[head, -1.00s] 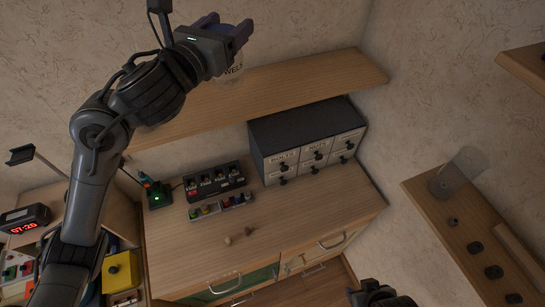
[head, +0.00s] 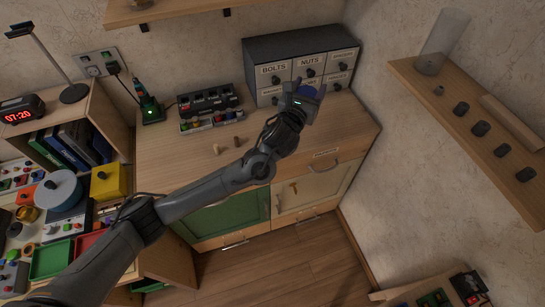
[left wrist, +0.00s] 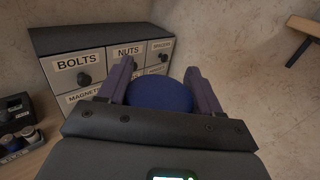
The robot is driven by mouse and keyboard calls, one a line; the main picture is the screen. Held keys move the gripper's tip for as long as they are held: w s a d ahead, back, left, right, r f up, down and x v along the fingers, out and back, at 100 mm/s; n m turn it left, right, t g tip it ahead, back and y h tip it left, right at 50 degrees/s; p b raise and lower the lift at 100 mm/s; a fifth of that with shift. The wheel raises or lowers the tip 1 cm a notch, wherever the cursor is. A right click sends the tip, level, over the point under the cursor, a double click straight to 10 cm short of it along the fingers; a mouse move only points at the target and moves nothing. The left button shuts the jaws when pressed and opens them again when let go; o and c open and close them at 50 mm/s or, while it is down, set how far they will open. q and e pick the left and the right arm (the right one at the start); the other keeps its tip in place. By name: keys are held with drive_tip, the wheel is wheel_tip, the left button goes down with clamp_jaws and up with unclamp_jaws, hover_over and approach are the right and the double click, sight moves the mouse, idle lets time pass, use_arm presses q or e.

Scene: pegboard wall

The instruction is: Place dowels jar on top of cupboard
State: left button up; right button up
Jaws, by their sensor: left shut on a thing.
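The dowels jar shows in the left wrist view as a round dark blue lid (left wrist: 160,95) between two purple fingers. My left gripper (head: 308,92) is shut on it, in front of the small drawer unit near the right end of the cupboard. The jar's body is hidden by the gripper, so I cannot tell whether its base touches the cupboard. The cupboard (head: 165,155) has a wooden top, a green door and a cream door with a key in it. My right gripper is out of view.
The grey drawer unit (head: 262,48) stands at the back of the cupboard top. Left of it are a black charger box (head: 208,100), a tray of small items (head: 210,123) and a green-lit tool stand (head: 150,110). Two small pegs (head: 227,145) lie mid-top. The front left is clear.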

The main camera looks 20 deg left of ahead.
use_arm(q)
drive_tip(key=f, duration=0.1)
drive_tip(key=f+b, duration=0.1)
drive_tip(key=f, duration=0.1)
drive_tip(key=d+f, duration=0.1)
drive_tip(key=shift+s+d+f+b, duration=0.1)
drive_tip(key=shift+s+f+b, duration=0.15)
drive_tip(key=shift+b, duration=0.1)
drive_tip(key=shift+f, duration=0.35)
drive_tip(key=w+a+f+b, duration=0.2)
drive_tip(key=w+a+f, duration=0.1)
drive_tip(key=a+f, duration=0.8)
drive_tip(key=shift+w+b, duration=0.35)
drive_tip(key=shift+w, duration=0.05)
drive_tip(key=shift+f, duration=0.2)
drive_tip(key=o, duration=1.6)
drive_tip(key=shift+f, duration=0.1)
